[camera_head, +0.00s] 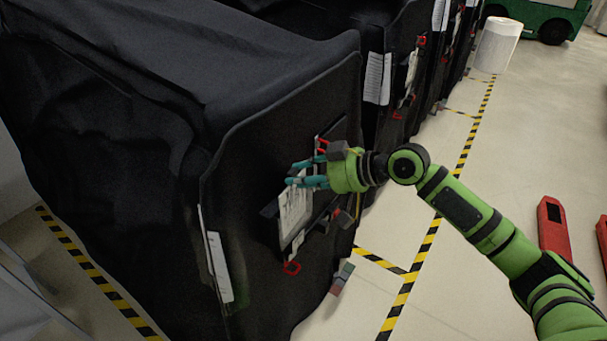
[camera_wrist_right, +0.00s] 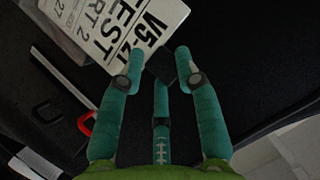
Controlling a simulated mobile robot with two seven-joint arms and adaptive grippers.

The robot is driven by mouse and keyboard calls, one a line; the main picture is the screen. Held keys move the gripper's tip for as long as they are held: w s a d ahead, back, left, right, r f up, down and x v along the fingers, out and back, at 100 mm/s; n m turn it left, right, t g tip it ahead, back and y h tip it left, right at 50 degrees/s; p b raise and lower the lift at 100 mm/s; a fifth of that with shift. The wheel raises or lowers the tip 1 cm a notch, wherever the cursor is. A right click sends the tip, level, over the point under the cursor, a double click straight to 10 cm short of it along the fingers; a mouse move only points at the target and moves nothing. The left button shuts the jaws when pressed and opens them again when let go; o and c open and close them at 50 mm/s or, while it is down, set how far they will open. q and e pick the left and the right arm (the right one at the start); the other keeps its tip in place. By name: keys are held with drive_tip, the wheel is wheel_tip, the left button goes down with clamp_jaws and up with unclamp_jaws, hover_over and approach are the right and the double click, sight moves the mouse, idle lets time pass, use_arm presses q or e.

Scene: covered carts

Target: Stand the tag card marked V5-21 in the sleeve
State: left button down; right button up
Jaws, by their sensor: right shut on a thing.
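The white tag card marked V5-21 (camera_wrist_right: 128,28) shows in the right wrist view, its print running at a slant. It also shows in the head view (camera_head: 290,220), in front of the nearest black covered cart. My right gripper (camera_head: 303,178) is shut on the card's upper edge; in the wrist view its teal fingers (camera_wrist_right: 160,62) close at the card's end. The sleeve is hard to make out; dark holder parts (camera_head: 268,209) show beside the card on the cover, partly hidden by the card and hand. My left gripper is not in view.
Another white printed sheet (camera_wrist_right: 65,35) lies beside the card in the wrist view. A white sheet (camera_head: 219,267) hangs at the cart's left. More covered carts stand behind; taped floor (camera_head: 430,235) is open at right.

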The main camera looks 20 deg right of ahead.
drive_tip(key=o, duration=1.1)
drive_tip(key=shift+c, duration=0.2)
drive_tip(key=v, duration=1.2)
